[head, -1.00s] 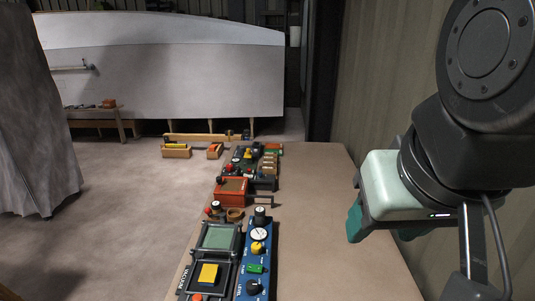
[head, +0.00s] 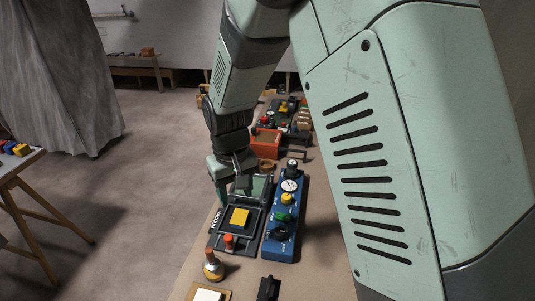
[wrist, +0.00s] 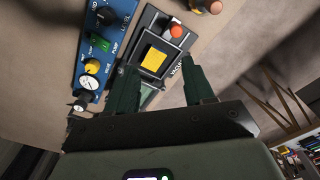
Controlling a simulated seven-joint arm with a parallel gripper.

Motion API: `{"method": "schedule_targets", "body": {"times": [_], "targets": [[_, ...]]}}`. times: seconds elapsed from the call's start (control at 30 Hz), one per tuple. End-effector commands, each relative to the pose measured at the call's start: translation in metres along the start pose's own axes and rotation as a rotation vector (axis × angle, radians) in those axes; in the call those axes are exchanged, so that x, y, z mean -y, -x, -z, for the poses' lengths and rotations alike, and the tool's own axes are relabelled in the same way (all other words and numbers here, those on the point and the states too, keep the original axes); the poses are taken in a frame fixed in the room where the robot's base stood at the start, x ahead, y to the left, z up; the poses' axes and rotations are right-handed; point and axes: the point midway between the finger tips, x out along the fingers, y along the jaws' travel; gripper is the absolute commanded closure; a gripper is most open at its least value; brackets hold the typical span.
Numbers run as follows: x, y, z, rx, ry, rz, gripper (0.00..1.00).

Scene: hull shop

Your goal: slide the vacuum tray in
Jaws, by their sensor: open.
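The black vacuum tray (head: 222,239) lies on the bench, with a yellow square pad (head: 240,216) on it and a red-topped knob (head: 229,241) at its near end. It extends from a dark frame with a grey-green window (head: 262,186). The tray (wrist: 143,42), its yellow pad (wrist: 154,61) and red knob (wrist: 176,30) also show in the wrist view. My gripper (head: 228,190) is at the left of the window end, pointing down. In the wrist view my gripper (wrist: 160,82) is open with nothing held, its fingers near the frame end, away from the knob. Contact cannot be told.
A blue pump panel (head: 283,232) with dials stands right beside the tray unit. A red-topped brass piece (head: 213,266) and a white block (head: 207,295) are at the near edge. Farther along the bench is a red box (head: 266,143). My arm covers the right side.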

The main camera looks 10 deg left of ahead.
Motion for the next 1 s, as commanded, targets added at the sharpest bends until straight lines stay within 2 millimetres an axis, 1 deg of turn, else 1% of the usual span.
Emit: {"method": "schedule_targets", "body": {"times": [0.03,0.1,0.23,0.37,0.47,0.7,0.8,0.9,1.0], "targets": [[0.012,-0.019,0.004,0.020,0.025,0.005,0.47],[0.022,-0.035,0.006,0.034,0.047,0.009,0.47],[0.032,-0.051,0.009,0.046,0.066,0.013,0.47],[0.032,-0.064,0.008,0.049,0.068,0.013,0.47],[0.032,-0.081,0.006,0.050,0.068,0.013,0.47],[0.032,-0.127,0.004,0.050,0.067,0.013,0.47],[0.033,-0.141,0.004,0.048,0.067,0.013,0.47],[0.033,-0.151,0.004,0.048,0.067,0.013,0.47],[0.033,-0.157,0.004,0.046,0.067,0.013,0.47]]}}
